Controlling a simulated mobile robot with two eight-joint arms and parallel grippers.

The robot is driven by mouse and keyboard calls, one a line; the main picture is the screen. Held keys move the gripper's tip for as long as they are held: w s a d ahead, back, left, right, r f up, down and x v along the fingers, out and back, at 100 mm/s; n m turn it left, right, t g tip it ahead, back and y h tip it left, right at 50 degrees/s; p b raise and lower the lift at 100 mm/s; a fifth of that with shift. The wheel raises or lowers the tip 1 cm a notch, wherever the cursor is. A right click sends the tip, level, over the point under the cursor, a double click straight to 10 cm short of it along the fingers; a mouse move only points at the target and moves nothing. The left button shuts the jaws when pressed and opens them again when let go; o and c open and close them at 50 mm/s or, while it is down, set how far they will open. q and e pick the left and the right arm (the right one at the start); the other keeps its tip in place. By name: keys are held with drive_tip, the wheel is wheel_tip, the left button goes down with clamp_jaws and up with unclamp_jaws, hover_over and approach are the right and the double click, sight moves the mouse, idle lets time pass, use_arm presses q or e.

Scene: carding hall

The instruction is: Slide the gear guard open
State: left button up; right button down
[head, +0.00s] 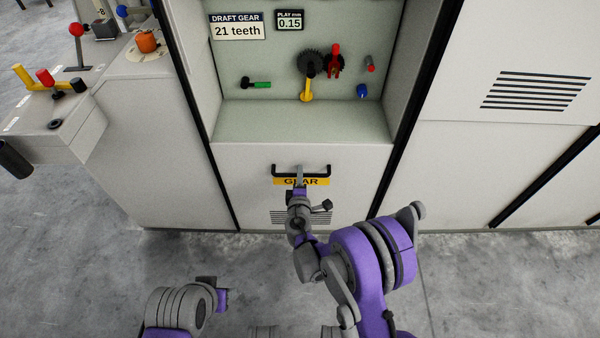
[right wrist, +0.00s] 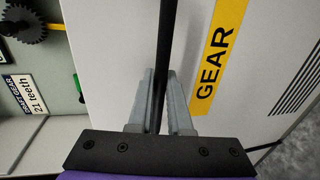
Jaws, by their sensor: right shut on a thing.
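The gear guard (head: 245,185) is a pale front panel with a black bar handle (head: 319,174) and a yellow GEAR label (head: 320,182). It stands below an uncovered recess where the gears (head: 308,64) show. My right gripper (head: 299,174) is at the middle of the handle. In the right wrist view, its grey fingers (right wrist: 160,100) are closed on either side of the black handle bar (right wrist: 167,40), beside the yellow label (right wrist: 220,55). Part of my left arm shows at the bottom of the head view, but its fingers do not.
The recess holds a yellow lever (head: 307,90), a red part (head: 335,62) and a green-handled tool (head: 258,84). A sign (head: 237,27) reads 21 teeth. A console with levers (head: 50,115) stands at the left. Grey floor (head: 500,285) is clear in front.

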drive_tip(key=c, duration=0.8)
unclamp_jaws()
drive_tip(key=shift+c, duration=0.2)
drive_tip(key=p+v, duration=0.1)
drive_tip(key=v, duration=1)
drive_tip(key=shift+p, duration=0.3)
drive_tip(key=shift+w, duration=0.1)
